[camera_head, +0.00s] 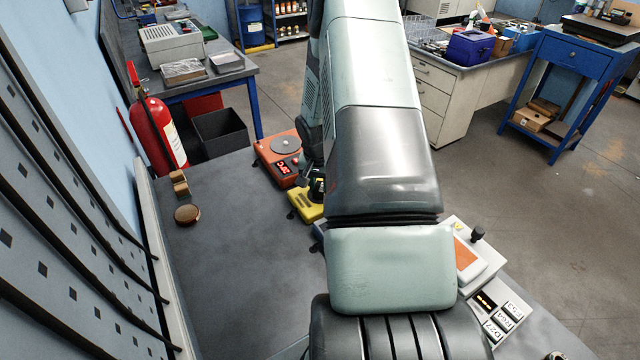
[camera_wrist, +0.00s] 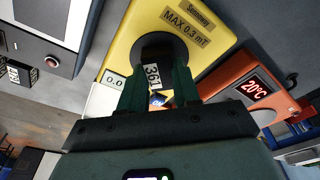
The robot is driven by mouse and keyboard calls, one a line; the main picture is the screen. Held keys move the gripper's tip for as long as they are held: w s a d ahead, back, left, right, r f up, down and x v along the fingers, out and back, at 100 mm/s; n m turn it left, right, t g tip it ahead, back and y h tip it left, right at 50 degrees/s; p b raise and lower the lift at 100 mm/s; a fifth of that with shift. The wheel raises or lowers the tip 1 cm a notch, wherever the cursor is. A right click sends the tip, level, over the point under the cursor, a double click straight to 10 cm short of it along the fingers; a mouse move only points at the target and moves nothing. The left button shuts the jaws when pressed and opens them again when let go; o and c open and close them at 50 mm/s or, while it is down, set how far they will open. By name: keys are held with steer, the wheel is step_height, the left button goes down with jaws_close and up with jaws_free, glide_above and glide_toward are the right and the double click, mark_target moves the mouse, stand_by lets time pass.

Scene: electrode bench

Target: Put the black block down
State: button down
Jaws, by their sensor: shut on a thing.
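My gripper (camera_wrist: 157,82) is shut on a dark block (camera_wrist: 152,76) with a white label reading 361, held between the two fingers in the wrist view. Only the labelled part shows clearly. Beyond it is a yellow device (camera_wrist: 125,42) marked MAX 0.3 mT, with a dark round area behind the block. I cannot tell whether the block touches it. In the head view my gripper (camera_head: 316,186) is a small dark shape at the yellow device (camera_head: 307,204), partly hidden by my arm; the block cannot be made out there.
A red-orange device (camera_head: 278,160) with a lit display stands behind the yellow one; the wrist view reads 20°C. A pale device (camera_head: 480,262) and labelled slots (camera_head: 497,318) lie at right. A brown round piece (camera_head: 187,214) lies at left. The bench's left middle (camera_head: 235,265) is clear.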

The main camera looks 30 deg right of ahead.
mark_target(318, 192)
steer(key=shift+f, duration=0.15)
steer(key=c, duration=0.8)
jaws_free()
step_height(318, 192, up, 12)
steer(key=s+a, duration=0.1)
steer(key=shift+s+a, duration=0.15)
steer(key=shift+s, duration=0.05)
steer(key=shift+r, duration=0.2)
